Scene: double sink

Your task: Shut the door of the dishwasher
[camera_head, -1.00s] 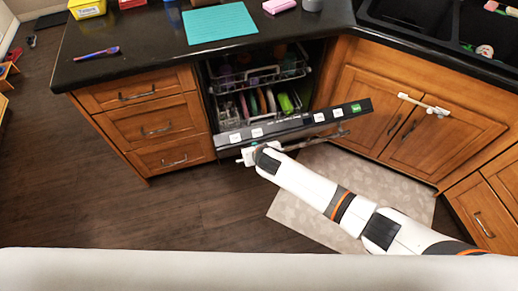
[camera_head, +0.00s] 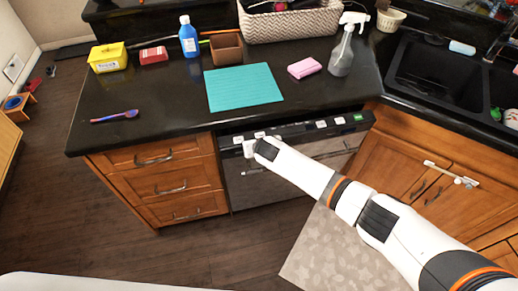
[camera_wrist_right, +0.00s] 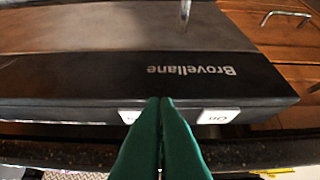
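The dishwasher door (camera_head: 262,188) stands upright, or nearly so, under the counter in the head view. Its dark control panel (camera_head: 290,131) with white labels and a green one runs along the top. I cannot tell whether a small gap is left at its top edge. My right gripper (camera_head: 250,148) is at the upper left of the door front, its fingertips hidden there. In the right wrist view its two green fingers (camera_wrist_right: 160,104) are pressed together with nothing between them, in front of the panel (camera_wrist_right: 100,77) near its labels. My left gripper is not in view.
The black counter (camera_head: 160,98) above holds a teal mat (camera_head: 243,87), a pink sponge (camera_head: 304,67), a spray bottle (camera_head: 343,55) and a blue bottle (camera_head: 188,38). Wooden drawers (camera_head: 160,185) stand left of the door, a sink (camera_head: 435,75) is at the right. A patterned mat (camera_head: 340,255) lies on the floor.

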